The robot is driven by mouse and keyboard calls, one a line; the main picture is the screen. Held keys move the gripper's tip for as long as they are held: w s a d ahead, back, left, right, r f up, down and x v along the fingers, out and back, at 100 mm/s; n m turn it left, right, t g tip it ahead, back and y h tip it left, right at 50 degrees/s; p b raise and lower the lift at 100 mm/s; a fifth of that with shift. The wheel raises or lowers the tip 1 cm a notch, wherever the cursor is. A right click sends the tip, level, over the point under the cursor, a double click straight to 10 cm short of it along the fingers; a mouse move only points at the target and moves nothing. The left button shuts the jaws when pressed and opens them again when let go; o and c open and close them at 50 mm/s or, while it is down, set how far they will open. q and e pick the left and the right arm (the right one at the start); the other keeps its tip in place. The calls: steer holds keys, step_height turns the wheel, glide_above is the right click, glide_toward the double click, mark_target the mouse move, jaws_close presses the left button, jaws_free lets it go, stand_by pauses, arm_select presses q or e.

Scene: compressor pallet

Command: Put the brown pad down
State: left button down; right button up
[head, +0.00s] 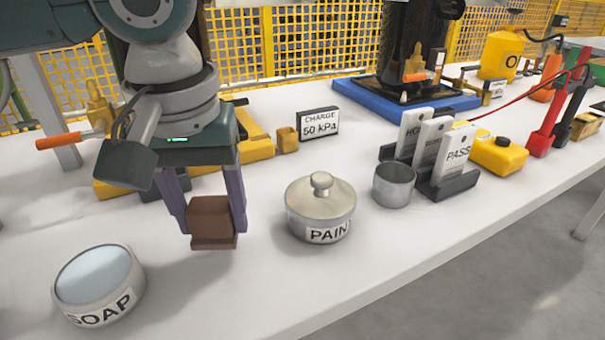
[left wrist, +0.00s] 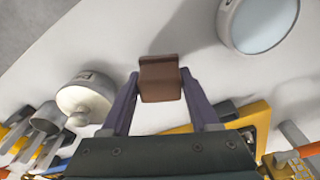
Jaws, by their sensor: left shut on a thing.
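My left gripper (head: 212,212) is shut on the brown pad (head: 212,222), a small brown block held between its two purple-grey fingers. The gripper points down over the white table, between the soap dish and the paint pot. The left wrist view also shows the pad (left wrist: 160,78) between the fingertips. I cannot tell whether the pad's lower edge touches the table or is just above it. My right gripper is in neither view.
A soap dish (head: 98,285) stands at the front left. A lidded paint pot (head: 320,208) and a metal cup (head: 394,184) stand to the right. A "CHARGE 50 kPa" sign (head: 318,124) stands behind. Bare white table (head: 225,300) shows in front of the pad.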

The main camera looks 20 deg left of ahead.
mark_target(216, 235)
arm_select(q)
step_height(216, 235, down, 3)
steer(key=shift+b, duration=0.35)
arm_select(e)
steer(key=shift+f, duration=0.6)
arm_select(q)
steer(key=shift+f, duration=0.15)
steer(key=shift+c, duration=0.7)
jaws_free()
